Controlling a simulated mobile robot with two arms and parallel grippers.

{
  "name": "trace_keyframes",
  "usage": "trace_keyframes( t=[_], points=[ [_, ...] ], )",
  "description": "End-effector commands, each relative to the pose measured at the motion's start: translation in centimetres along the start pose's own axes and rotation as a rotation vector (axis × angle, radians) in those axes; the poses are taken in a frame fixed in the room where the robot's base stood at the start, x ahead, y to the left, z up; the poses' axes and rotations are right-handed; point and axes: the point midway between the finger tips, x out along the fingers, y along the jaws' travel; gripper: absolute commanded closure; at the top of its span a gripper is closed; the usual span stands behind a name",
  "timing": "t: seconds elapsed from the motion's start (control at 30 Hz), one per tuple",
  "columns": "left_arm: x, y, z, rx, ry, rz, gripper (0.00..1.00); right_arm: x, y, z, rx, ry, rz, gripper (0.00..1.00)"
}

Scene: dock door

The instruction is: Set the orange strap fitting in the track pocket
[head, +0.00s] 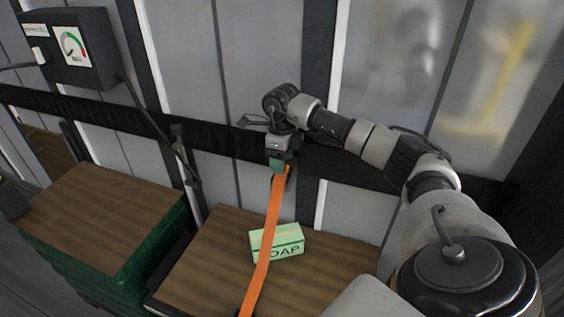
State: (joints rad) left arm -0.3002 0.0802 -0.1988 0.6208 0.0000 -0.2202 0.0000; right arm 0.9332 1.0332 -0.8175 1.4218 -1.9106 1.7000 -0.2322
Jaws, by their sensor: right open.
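The orange strap (267,240) runs from the lower edge of the picture up to the dark horizontal track (224,137) on the wall. Its upper end is at my right gripper (281,168), at the track's lower edge. The jaws are open around or just in front of that end; I cannot tell which. The strap fitting itself and the track pocket are hidden by the gripper, so I cannot see whether the fitting sits in the pocket. My left gripper is not in view.
A green soap box (288,243) lies behind the strap on a brown-topped crate (210,262). A green crate with a brown top (105,212) stands to the left. A dark gauge box (70,48) hangs on the wall at upper left, with a cable running down.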

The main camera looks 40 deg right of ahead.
Motion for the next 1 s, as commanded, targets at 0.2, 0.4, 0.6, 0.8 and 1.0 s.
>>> trace_keyframes(
  t=[0.2,0.4,0.6,0.8,1.0],
  points=[
    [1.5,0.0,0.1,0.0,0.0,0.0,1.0,-4.3,0.0,0.1,0.0,-0.006,-0.003,0.45],
    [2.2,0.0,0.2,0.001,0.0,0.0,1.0,-8.4,0.0,0.1,0.0,-0.005,-0.003,0.45],
    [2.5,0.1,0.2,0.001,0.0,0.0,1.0,-10.6,0.0,0.0,0.0,-0.002,-0.001,0.45],
    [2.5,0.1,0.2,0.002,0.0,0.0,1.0,-11.0,0.0,0.0,0.0,0.001,0.001,0.45],
    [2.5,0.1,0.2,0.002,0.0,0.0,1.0,-11.0,0.0,0.0,0.0,0.0,0.0,0.45]
  ],
)
